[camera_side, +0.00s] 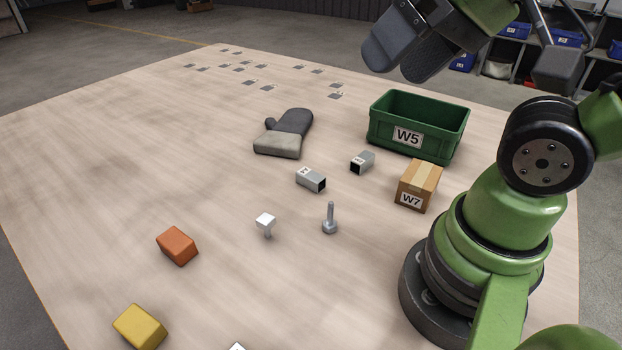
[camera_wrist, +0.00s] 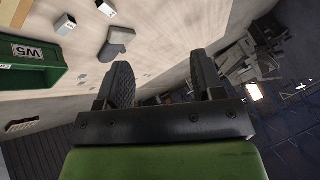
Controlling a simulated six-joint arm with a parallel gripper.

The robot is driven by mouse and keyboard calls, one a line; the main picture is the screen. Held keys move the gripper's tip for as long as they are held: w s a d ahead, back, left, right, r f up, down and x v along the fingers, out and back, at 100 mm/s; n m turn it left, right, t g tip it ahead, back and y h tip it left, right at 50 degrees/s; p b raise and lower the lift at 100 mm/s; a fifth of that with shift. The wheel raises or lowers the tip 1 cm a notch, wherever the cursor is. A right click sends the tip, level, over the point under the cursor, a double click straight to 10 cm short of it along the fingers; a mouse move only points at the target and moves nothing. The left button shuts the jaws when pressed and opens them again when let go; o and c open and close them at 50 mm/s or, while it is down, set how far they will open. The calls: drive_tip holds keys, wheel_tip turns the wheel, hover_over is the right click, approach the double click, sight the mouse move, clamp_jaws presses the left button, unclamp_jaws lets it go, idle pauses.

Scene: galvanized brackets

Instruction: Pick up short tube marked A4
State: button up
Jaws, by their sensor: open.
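Two short grey square tubes lie on the table. One tube (camera_side: 311,180) is mid-table, with a small white label on top and a dark open end. The other tube (camera_side: 362,162) is to its right, nearer the green bin, also with a small label. I cannot read either label surely, so I cannot tell which is A4. The wrist view shows a tube near the bin (camera_wrist: 64,25) and another at the top edge (camera_wrist: 106,7).
A green bin W5 (camera_side: 385,137) and a cardboard box W7 (camera_side: 418,187) stand right of the tubes. A grey glove (camera_side: 287,132) lies behind them. A bolt (camera_side: 330,220), white-topped piece (camera_side: 265,222), orange block (camera_side: 177,246) and yellow block (camera_side: 139,327) are nearer. The left is clear.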

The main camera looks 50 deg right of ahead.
drive_tip(key=n+g+h, duration=0.2)
drive_tip(key=n+g, duration=0.1)
drive_tip(key=g, duration=0.4)
hover_over(311, 174)
wheel_tip(311, 174, down, 26)
drive_tip(key=shift+s+a+r, duration=0.1)
drive_tip(key=shift+a+r, duration=0.05)
drive_tip(key=shift+r, duration=0.1)
wheel_tip(311, 174, down, 6)
drive_tip(key=shift+r, duration=0.2)
drive_tip(key=shift+c, duration=0.3)
drive_tip(key=c, duration=1)
